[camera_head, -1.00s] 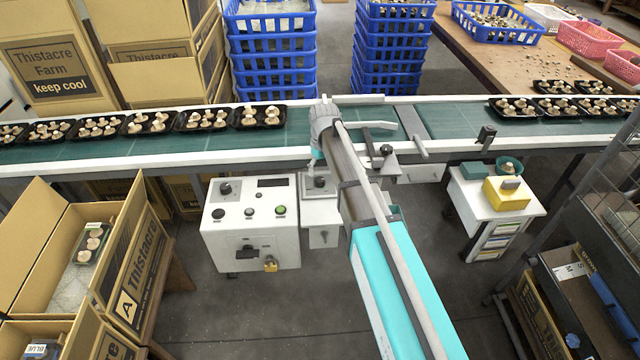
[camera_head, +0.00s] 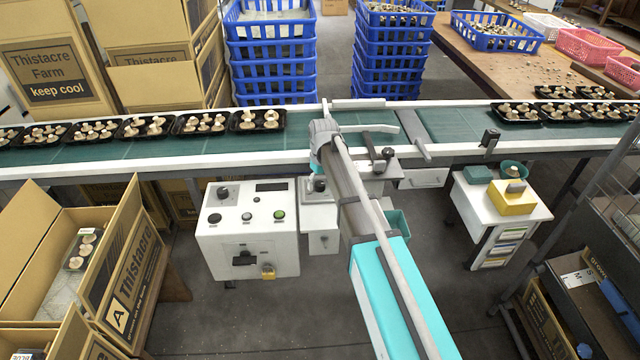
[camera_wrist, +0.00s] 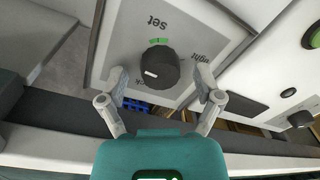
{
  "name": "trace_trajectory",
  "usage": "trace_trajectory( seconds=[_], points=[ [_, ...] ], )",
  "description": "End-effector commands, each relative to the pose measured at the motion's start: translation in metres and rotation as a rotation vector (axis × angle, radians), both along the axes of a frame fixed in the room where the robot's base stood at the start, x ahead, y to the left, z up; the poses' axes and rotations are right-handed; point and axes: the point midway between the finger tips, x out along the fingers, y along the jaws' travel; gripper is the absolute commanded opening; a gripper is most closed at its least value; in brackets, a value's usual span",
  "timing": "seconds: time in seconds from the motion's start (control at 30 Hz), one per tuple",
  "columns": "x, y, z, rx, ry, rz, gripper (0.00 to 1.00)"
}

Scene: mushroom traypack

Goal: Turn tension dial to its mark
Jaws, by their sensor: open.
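The tension dial is a black round knob (camera_wrist: 157,68) with a white pointer line, on a light panel printed "Set" and "tight" in the wrist view. A green mark (camera_wrist: 158,41) sits on the panel beside the knob; the pointer faces away from it, toward the lower left of that view. In the head view the dial (camera_head: 319,184) is on a small box below the conveyor. My gripper (camera_wrist: 160,77) is open, its fingers on either side of the knob with gaps; contact does not show. My arm hides part of this area in the head view.
The conveyor (camera_head: 240,153) with trays of mushrooms runs just behind the small box. A white control box (camera_head: 250,226) with knobs and buttons stands close on the left. A white cart (camera_head: 470,197) with a yellow scale stands to the right.

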Motion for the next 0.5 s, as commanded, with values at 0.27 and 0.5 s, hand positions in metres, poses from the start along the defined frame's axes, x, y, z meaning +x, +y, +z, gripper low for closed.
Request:
trace_trajectory(
  seconds=[0.27, 0.5],
  points=[
    [0.0, 0.0, 0.0001, 0.0, 0.0, 0.0, 0.45],
    [0.0001, -0.0001, 0.0, 0.0, 0.0, 0.0, 0.01]
  ],
)
